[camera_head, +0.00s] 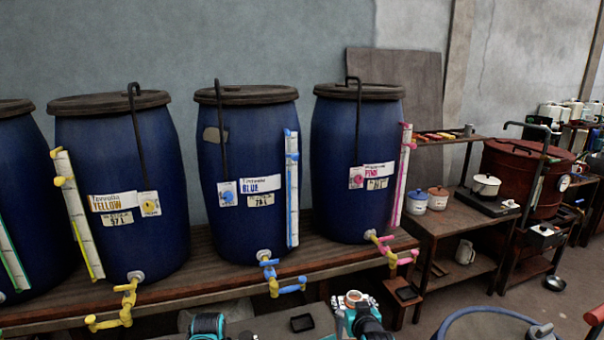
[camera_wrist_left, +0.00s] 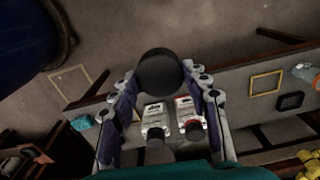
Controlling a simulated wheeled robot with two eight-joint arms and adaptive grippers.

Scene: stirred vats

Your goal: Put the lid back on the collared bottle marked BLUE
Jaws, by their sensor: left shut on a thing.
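In the left wrist view the gripper (camera_wrist_left: 163,92) is shut on a dark round lid (camera_wrist_left: 158,70).
A blue vat marked BLUE (camera_head: 240,150) stands on a wooden bench (camera_head: 205,255) between YELLOW and PINK vats, with taps jutting forward. A blue-rimmed tub (camera_head: 455,320) is at lower right. Open floor shows near the right shelf.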

